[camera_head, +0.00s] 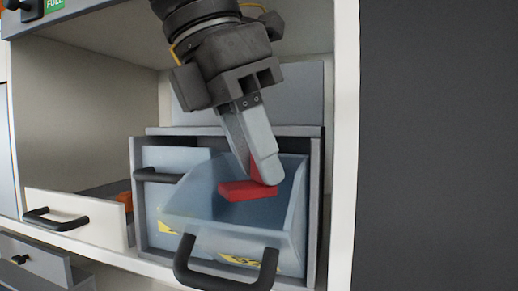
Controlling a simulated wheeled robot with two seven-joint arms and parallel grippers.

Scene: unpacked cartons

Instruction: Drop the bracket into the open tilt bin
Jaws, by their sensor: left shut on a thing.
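The red bracket (246,191) is at my left gripper (262,180), which comes down from the top of the head view and is shut on it. The gripper's fingers cover part of the bracket. The open tilt bin (290,215) is a blue-grey bin tipped forward, with a black handle at its front. The bracket and fingertips appear within the bin's mouth. I cannot tell whether the bracket touches the bin. My right gripper is not in view.
A closed bin (160,158) with a black handle sits left of the open one in the same grey housing. A white drawer (100,222) stands partly open at the left, with something orange behind it. The white cabinet side (345,150) stands close on the right.

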